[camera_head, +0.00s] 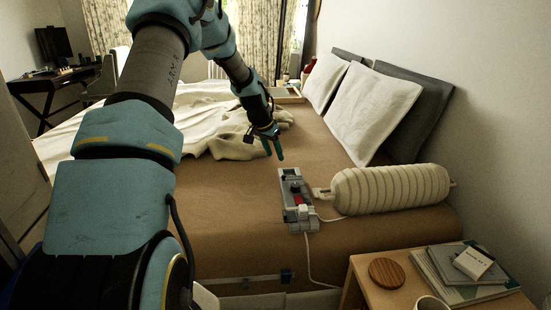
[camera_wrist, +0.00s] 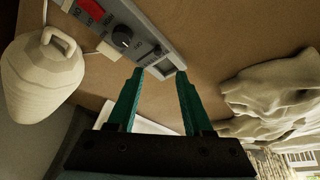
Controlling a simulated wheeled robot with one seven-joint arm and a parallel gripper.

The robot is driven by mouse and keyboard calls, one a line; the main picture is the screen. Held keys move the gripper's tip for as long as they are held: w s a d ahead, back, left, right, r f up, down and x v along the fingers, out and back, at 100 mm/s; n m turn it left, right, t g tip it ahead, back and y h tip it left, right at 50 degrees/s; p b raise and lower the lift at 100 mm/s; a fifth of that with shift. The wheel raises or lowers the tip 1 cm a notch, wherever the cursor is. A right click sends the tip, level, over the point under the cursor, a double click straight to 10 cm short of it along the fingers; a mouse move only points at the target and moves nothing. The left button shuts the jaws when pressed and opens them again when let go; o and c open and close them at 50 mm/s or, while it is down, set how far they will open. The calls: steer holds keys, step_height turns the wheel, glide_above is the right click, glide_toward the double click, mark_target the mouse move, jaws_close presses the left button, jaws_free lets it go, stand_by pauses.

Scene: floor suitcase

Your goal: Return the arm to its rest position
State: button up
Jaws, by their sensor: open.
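My arm reaches out over the bed from the left in the head view. My gripper (camera_head: 274,148) hangs above the brown bed cover, at the far end of a grey control panel (camera_head: 296,200). In the wrist view my gripper (camera_wrist: 160,75) is open, with its two green fingers apart and nothing between them. The grey panel (camera_wrist: 150,25) shows beyond the fingertips, with a red part and a dark knob. I cannot tell from the wrist view whether the fingertips touch it; in the head view they look apart from it.
A ribbed cream bolster (camera_head: 390,189) lies right of the panel, with white pillows (camera_head: 368,110) behind it. A rumpled blanket (camera_head: 215,130) lies on the left. A bedside table (camera_head: 365,290) in front holds a wooden disc (camera_head: 386,272), books (camera_head: 460,275) and a cup (camera_head: 430,303). A cable runs from the panel.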

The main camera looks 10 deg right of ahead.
steer(key=shift+r, duration=0.1)
steer(key=s+a+r+n+y+p, duration=0.1)
steer(key=s+a+r, duration=0.4)
steer(key=s, duration=0.5)
steer(key=s+a+r+n+y+p, duration=0.1)
steer(key=s+a+r+n+p, duration=0.3)
steer(key=s+a, duration=0.6)
steer(key=s+a+r+n+g+y+p, duration=0.1)
steer(key=s+a+r+n+p, duration=0.1)
steer(key=s+a+r, duration=0.4)
steer(key=s+a+n, duration=0.1)
steer(key=s+a, duration=0.1)
steer(key=s, duration=0.2)
steer(key=shift+s+r+n, duration=0.25)
steer(key=shift+n, duration=0.15)
